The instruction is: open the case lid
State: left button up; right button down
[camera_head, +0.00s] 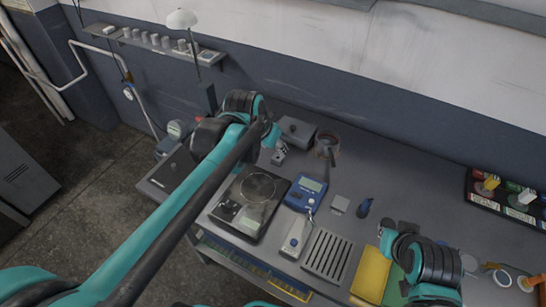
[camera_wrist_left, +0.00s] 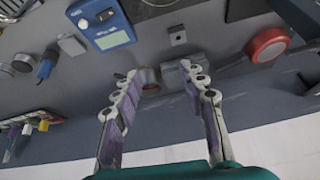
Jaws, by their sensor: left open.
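The case (camera_head: 297,131) is a small dark grey box at the back of the bench, near the wall, and its lid looks closed. My left gripper (camera_head: 279,156) is just in front and to the left of it, with its fingers pointing down. In the left wrist view the open fingers (camera_wrist_left: 160,75) stand apart with nothing gripped between them. The case (camera_wrist_left: 175,74) shows there beyond the fingers, partly hidden by the right-hand one. My right arm is at the lower right in the head view; its fingers cannot be made out.
A brown cup (camera_head: 327,145) stands right of the case. A blue meter (camera_head: 305,192) and a black hotplate (camera_head: 236,218) lie nearer. A slotted grey tray (camera_head: 327,255) and a yellow pad (camera_head: 371,276) are in front. A bottle rack (camera_head: 506,196) stands far right. The wall closes off the back.

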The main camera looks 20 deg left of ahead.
pick_arm(q)
jog(key=shift+s+f, duration=0.25)
jog(key=shift+s, duration=1)
